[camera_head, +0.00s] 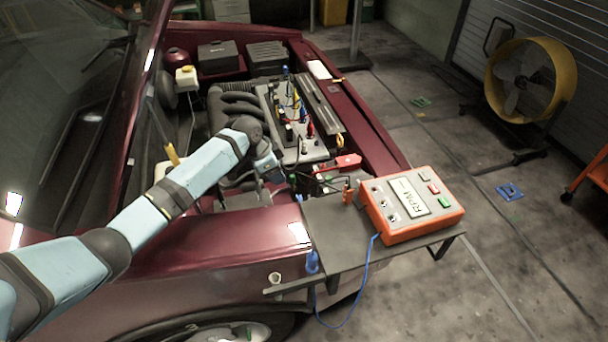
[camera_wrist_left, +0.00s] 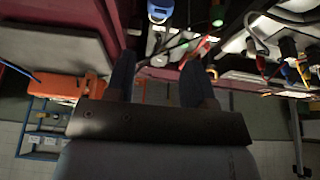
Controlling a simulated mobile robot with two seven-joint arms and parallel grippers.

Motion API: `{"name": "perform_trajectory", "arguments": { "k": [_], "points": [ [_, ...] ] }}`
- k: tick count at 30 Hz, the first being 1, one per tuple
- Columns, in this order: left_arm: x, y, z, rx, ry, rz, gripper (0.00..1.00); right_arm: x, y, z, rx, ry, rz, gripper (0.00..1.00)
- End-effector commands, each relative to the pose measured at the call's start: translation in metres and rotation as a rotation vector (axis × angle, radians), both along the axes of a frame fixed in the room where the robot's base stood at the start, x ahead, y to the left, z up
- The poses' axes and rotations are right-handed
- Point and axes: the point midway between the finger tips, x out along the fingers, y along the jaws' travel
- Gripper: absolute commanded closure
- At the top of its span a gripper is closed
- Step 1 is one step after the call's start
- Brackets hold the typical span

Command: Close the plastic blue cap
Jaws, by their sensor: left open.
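In the left wrist view a blue cap (camera_wrist_left: 160,14) shows at the top edge, above a pale part in the engine bay. Whether it is open or shut I cannot tell. My left gripper (camera_wrist_left: 158,64) is open, with its two dark fingers apart and nothing seen between them. The cap lies ahead of the fingertips and apart from them. In the head view my left arm reaches over the car's front into the engine bay; its fingers are hard to make out, and I cannot pick out the cap there. My right gripper is not in view.
An orange RPM box (camera_head: 413,204) stands on a grey shelf (camera_head: 335,232) at the car's front, with a blue cable hanging. The engine (camera_head: 240,108) and coloured leads (camera_head: 300,108) crowd the bay. A yellow fan (camera_head: 530,80) stands at the right on open floor.

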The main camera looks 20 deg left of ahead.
Motion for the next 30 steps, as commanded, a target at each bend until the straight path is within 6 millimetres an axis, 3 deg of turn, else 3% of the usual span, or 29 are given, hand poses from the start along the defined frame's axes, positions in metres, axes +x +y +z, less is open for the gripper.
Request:
{"name": "perform_trajectory", "arguments": {
  "k": [8, 21, 30],
  "points": [
    [0.003, -0.006, -0.016, -0.002, 0.003, 0.000, 0.51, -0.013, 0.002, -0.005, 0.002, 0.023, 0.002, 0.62],
    [0.022, -0.035, -0.099, -0.001, 0.002, 0.001, 0.51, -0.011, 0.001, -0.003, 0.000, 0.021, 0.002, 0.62],
    [0.028, -0.044, -0.126, -0.001, -0.001, 0.000, 0.51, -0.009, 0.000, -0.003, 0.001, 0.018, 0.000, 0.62]
  ]
}}
